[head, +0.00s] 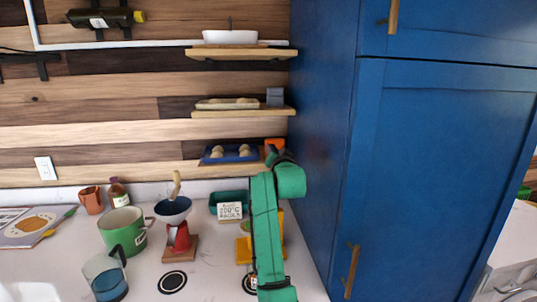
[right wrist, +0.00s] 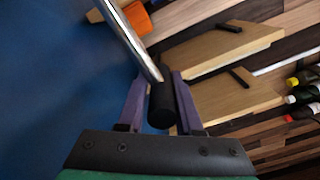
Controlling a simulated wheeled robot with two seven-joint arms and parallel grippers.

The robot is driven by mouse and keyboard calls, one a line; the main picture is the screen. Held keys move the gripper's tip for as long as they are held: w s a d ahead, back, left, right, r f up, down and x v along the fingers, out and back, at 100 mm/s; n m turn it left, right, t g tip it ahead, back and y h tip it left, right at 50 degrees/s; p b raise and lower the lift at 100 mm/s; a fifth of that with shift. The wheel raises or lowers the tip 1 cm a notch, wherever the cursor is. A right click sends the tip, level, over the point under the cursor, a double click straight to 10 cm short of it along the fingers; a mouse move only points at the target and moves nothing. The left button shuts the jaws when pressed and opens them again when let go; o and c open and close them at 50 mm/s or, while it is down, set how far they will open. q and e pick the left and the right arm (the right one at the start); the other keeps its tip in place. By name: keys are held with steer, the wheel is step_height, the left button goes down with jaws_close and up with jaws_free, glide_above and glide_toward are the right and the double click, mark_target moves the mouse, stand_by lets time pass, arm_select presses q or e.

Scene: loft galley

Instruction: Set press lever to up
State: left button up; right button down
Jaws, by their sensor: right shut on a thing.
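The press lever shows in the right wrist view as a metal rod (right wrist: 128,38) ending in a black grip (right wrist: 162,108). My right gripper (right wrist: 158,84) has its two purple fingers shut on the black grip. In the head view my right gripper (head: 272,153) is raised near the lowest shelf's right end, and my green arm stands in front of the press. Only yellow parts of what looks like the press (head: 243,250) show beside the arm on the counter. The lever is hidden in the head view. My left gripper is not in view.
A blue cabinet (head: 430,160) stands close on the right of my arm. Wooden shelves (head: 245,113) are on the wall behind. On the counter are a green pot (head: 122,235), a blue-tinted jug (head: 106,280), a red stand with a bowl (head: 178,237) and a small sign (head: 230,211).

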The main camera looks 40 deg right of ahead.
steer(key=shift+s+d+f, duration=0.1)
steer(key=shift+s+d, duration=0.1)
steer(key=shift+d, duration=0.05)
stand_by(0.3)
steer(key=c, duration=0.7)
jaws_free()
steer(key=shift+o, duration=0.2)
steer(key=shift+a, duration=0.1)
